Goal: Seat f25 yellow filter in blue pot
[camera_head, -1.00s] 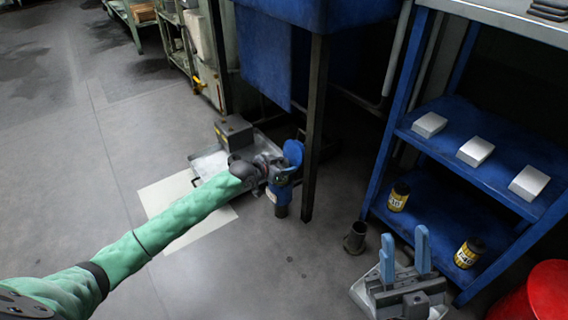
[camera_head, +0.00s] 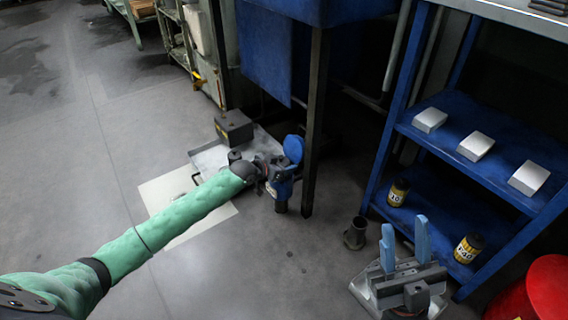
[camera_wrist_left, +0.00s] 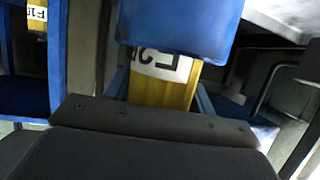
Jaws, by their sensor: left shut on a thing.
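The yellow filter (camera_wrist_left: 162,88) has a white label with dark letters that read upside down in the left wrist view. It stands between the blue fingers of my left gripper (camera_wrist_left: 163,100), which is shut on it. The filter's far end meets the blue pot (camera_wrist_left: 180,25), whose wall hides that end; I cannot tell how deep it sits. In the head view my left gripper (camera_head: 268,172) is at the blue pot (camera_head: 283,190), and a round blue lid (camera_head: 293,149) stands up behind. My right gripper (camera_head: 405,243) is open and empty at the lower right, its blue fingers apart.
A blue shelf rack (camera_head: 455,190) on the right holds white blocks (camera_head: 476,146) and yellow cans (camera_head: 398,192). A dark cup (camera_head: 355,232) stands on the floor. A table leg (camera_head: 316,125) is close behind the pot. A red drum (camera_head: 545,290) is at the lower right.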

